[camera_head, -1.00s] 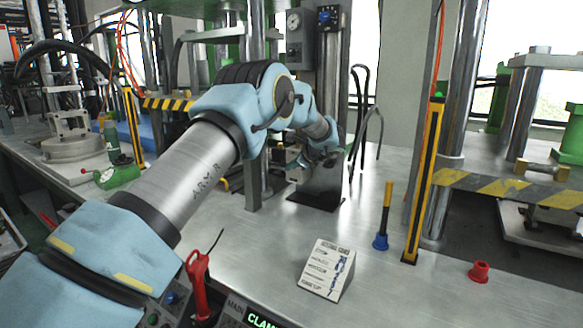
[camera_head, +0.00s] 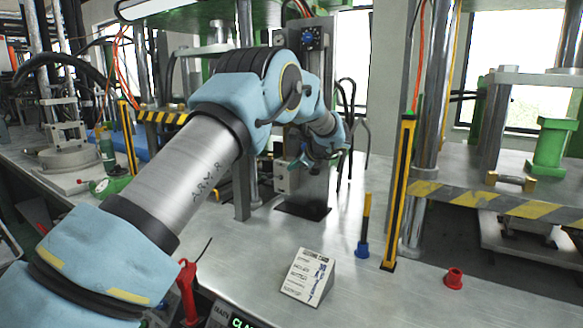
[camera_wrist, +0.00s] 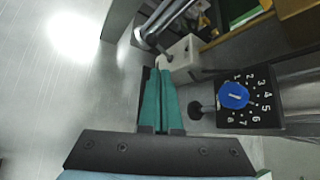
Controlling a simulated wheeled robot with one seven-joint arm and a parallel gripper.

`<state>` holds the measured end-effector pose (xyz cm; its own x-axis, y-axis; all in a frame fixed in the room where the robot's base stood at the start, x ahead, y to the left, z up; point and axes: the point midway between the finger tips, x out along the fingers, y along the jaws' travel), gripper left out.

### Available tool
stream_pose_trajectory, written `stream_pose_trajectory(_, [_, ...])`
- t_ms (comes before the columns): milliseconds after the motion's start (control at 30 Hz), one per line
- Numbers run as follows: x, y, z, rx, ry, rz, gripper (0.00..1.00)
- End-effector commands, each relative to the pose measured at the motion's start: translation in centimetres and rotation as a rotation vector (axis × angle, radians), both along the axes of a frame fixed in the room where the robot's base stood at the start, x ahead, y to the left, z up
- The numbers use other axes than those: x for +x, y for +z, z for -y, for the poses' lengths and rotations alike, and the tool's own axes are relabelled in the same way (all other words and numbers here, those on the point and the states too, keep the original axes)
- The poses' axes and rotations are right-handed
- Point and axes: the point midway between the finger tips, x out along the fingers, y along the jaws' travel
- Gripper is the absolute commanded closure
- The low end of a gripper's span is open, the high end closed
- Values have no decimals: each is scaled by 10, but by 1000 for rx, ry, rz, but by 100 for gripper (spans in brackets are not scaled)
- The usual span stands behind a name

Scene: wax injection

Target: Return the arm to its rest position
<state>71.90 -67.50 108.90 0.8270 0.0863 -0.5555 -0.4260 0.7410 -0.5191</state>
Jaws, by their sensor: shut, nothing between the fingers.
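My arm reaches from the lower left toward the middle of the head view, covered in light blue sleeves. My gripper (camera_head: 312,163) is at its far end, small and partly hidden by the wrist, above the metal bench (camera_head: 330,232). In the wrist view my gripper (camera_wrist: 160,72) shows two green fingers lying together, shut with nothing between them. A box with a blue dial (camera_wrist: 234,95) and numbers is to the right of the fingers. A pale block with metal tubes (camera_wrist: 180,55) lies just beyond the fingertips.
A yellow-black post (camera_head: 399,190) and a striped press (camera_head: 500,204) stand to the right. The bench's front middle is fairly clear.

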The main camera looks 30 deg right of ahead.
Motion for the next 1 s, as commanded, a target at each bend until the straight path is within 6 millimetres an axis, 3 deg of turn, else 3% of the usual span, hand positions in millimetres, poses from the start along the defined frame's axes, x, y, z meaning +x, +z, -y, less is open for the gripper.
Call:
stream_pose_trajectory(233, [1, 0, -2, -3, 4, -2, 100])
stream_pose_trajectory(367, [9, -2, -31, -40, 62, -46, 100])
stream_pose_trajectory(467, [16, -7, -85, -119, 178, -123, 100])
stream_pose_trajectory(533, [16, -13, -135, -198, 293, -191, 100])
stream_pose_trajectory(667, [-2, -23, -229, -370, 544, -307, 100])
stream_pose_trajectory(800, [-42, -31, -323, -576, 850, -395, 100])
stream_pose_trajectory(867, [-66, -34, -360, -670, 992, -420, 100])
stream_pose_trajectory(1000, [-133, -41, -435, -902, 1348, -440, 100])
